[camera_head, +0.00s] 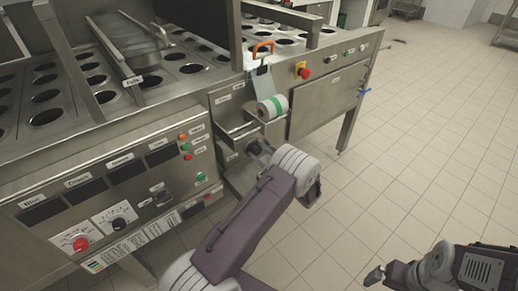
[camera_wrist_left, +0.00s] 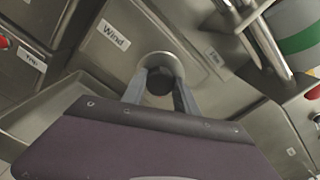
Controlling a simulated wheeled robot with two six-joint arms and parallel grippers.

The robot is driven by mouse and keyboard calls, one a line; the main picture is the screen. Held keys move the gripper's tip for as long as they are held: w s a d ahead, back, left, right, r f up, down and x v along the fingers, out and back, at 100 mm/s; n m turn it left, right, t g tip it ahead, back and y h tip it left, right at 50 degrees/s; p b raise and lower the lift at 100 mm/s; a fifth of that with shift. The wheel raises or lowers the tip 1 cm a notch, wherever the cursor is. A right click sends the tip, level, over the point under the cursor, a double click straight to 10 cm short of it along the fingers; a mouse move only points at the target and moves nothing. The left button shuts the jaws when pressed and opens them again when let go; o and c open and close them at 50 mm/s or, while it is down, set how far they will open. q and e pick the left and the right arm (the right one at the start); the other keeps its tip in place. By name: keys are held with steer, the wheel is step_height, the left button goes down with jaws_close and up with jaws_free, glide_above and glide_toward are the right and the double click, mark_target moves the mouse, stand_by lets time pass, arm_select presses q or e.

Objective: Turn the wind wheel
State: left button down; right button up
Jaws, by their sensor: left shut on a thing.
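The wind wheel is a dark round knob (camera_wrist_left: 159,80) on a pale round base, set in a metal panel beside a label reading "Wind". My left gripper (camera_wrist_left: 160,90) has one finger on each side of the knob and is shut on it. In the head view the knob (camera_head: 252,147) sits low in the recess of the machine, partly hidden by my left gripper (camera_head: 260,154). My right gripper (camera_head: 376,276) is at the lower right over the floor, away from the machine; its jaws are too unclear to judge.
A white and green roll (camera_head: 272,107) sits just above the wheel, near my left wrist. A control panel (camera_head: 110,190) with dials and buttons is to the left. A red emergency button (camera_head: 304,73) is on the upper right front. The tiled floor (camera_head: 430,150) is open.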

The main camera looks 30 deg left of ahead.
arm_select(q)
steer(key=m+p, duration=0.1)
steer(key=m, duration=0.2)
steer(key=shift+m+p, duration=0.4)
steer(key=m+p, duration=0.1)
steer(key=m, duration=0.2)
steer(key=shift+m, duration=0.3)
steer(key=m+p, duration=0.1)
steer(key=m, duration=0.2)
steer(key=shift+m+p, duration=0.3)
steer(key=shift+f+m+p, duration=0.1)
steer(key=shift+m+p, duration=0.35)
steer(key=shift+m, duration=1.55)
steer(key=c, duration=0.9)
jaws_free()
steer(key=shift+c, duration=0.2)
